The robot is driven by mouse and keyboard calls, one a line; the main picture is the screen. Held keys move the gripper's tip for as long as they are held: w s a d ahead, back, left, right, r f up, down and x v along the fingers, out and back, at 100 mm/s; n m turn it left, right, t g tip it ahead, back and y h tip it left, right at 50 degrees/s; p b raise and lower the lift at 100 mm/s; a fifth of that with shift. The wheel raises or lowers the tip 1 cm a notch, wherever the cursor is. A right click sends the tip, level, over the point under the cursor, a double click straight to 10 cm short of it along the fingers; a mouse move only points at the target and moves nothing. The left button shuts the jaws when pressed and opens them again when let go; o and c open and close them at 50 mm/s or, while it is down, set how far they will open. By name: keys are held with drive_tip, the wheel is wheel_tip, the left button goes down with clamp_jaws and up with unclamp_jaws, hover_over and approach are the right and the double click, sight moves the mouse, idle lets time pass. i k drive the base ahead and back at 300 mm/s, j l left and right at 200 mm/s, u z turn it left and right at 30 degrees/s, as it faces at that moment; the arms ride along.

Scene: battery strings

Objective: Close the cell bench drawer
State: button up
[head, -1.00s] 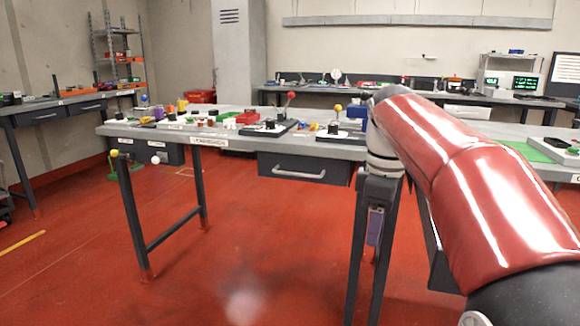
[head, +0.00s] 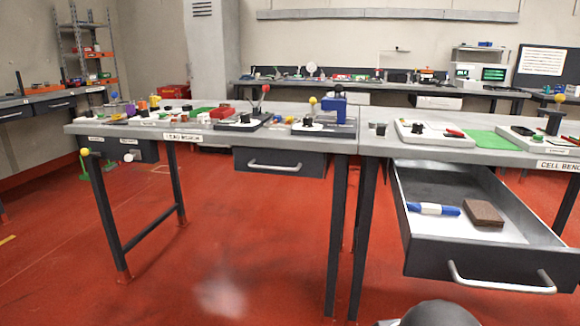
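The cell bench drawer (head: 480,264) is pulled well out from under the cell bench (head: 440,150) at the right. Its dark front carries a pale bar handle (head: 500,285). Inside it lie a blue and white cylinder (head: 433,209) and a brown block (head: 484,213). The bench's label reads "CELL BENC" before the picture edge cuts it off. My gripper is not in view. Only a dark rounded part of my arm shows at the bottom edge, below and left of the drawer handle.
The load bench (head: 200,132) stands at the left, its own drawer (head: 280,160) shut. Dark table legs (head: 366,240) stand left of the open drawer. Red floor (head: 240,250) is clear in front of the load bench. Several small devices stand on the benches.

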sight(527, 256)
drive_tip(key=k+z, duration=0.2)
drive_tip(key=z, duration=0.9)
